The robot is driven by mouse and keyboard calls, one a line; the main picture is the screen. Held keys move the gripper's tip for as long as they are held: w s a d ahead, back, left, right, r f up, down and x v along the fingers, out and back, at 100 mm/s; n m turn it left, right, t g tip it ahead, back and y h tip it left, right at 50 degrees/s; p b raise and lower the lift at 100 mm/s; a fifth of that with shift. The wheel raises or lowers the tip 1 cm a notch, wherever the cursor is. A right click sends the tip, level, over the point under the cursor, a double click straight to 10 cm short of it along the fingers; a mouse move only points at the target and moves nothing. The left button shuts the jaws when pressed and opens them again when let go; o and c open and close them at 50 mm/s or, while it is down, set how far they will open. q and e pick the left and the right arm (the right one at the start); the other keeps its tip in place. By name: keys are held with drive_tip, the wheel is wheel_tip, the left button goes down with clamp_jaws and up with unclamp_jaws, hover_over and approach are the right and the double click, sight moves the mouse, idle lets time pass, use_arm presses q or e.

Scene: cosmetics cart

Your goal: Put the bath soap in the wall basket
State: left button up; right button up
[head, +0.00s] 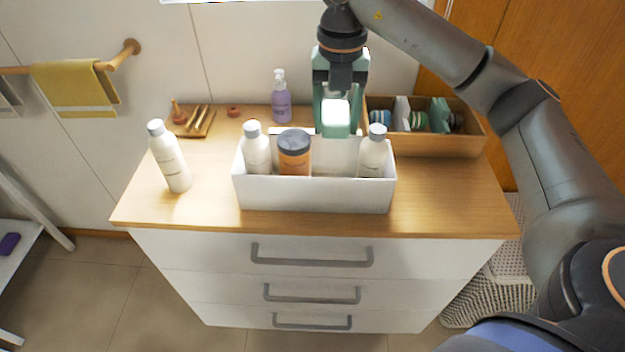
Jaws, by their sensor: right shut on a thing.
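My right gripper (336,128) points down over the right part of the white bin (315,193) on the cabinet top. It is shut on a small white object (335,112), partly hidden by the teal fingers. This may be the bath soap, but I see no label. I cannot tell whether it is clear of the bin or touching its inside. I cannot make out a wall basket for certain; only a thin white edge (240,1) shows on the wall at the top of the picture. My left gripper is not in view.
The bin holds two white bottles (257,150) (373,153) and an orange jar (295,157). A white bottle (170,157) stands left, a purple pump bottle (281,97) behind. A wooden box (440,143) with several items is at right. The counter's front left is clear.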

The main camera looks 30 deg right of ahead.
sight(336, 138)
wheel_tip(336, 138, down, 13)
drive_tip(key=shift+s+r+b, duration=0.1)
drive_tip(key=shift+s+b, duration=0.05)
drive_tip(key=shift+b, duration=0.3)
drive_tip(key=shift+f, duration=2.35)
drive_tip(key=shift+f, duration=0.1)
drive_tip(key=o, duration=1.1)
drive_tip(key=shift+o, duration=0.2)
drive_tip(key=shift+r, duration=0.2)
wheel_tip(336, 138, up, 12)
drive_tip(key=shift+f, duration=0.1)
